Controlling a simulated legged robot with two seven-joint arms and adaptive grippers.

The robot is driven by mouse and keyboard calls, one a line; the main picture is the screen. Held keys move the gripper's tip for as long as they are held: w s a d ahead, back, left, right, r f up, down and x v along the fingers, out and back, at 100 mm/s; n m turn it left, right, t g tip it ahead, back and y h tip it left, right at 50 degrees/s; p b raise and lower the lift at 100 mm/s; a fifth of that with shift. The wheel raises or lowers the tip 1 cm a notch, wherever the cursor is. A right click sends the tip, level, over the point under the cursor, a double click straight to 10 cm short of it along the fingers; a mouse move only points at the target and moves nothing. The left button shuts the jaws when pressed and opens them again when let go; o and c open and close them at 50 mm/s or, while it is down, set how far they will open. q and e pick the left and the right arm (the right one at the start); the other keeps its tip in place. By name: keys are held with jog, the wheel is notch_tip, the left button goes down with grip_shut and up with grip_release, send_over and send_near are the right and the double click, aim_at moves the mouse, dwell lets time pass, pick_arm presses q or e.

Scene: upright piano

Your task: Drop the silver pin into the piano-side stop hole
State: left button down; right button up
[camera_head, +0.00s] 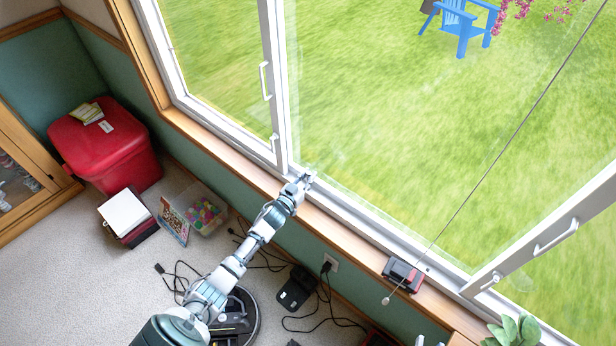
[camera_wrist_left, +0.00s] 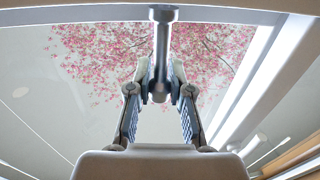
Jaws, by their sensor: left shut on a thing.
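My left gripper (camera_head: 304,181) is at the window sill, by the upright frame between two panes. In the left wrist view its fingers (camera_wrist_left: 161,78) are closed around the silver pin (camera_wrist_left: 162,40). The pin is a grey rod with a wider head at the top of that picture and a rounded end between the fingertips. In the head view the pin is too small to make out clearly. I cannot make out the stop hole in either view. My right gripper does not show.
The white window frame (camera_head: 279,80) stands close beside my gripper, with handles on it. Along the wooden sill (camera_head: 345,232) are a dark red-and-grey box (camera_head: 403,275) and a hanging cord with a pale knob (camera_head: 385,301). A red bin (camera_head: 110,150) and cables lie on the floor.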

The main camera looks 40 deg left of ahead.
pick_arm(q)
jog(key=shift+r, duration=0.1)
dwell(0.3)
jog(key=shift+d+f, duration=0.1)
jog(key=shift+f, duration=0.2)
dwell(0.4)
jog(key=shift+r+p, duration=0.4)
jog(key=shift+p, duration=0.05)
jog(key=shift+r+p, duration=0.3)
jog(key=shift+r, duration=0.15)
jog(key=shift+p, duration=0.35)
dwell(1.3)
jog(key=shift+f+b, duration=0.5)
jog(key=shift+f, duration=0.2)
jog(key=shift+r+p, duration=0.1)
jog(key=shift+p, duration=0.25)
dwell(1.5)
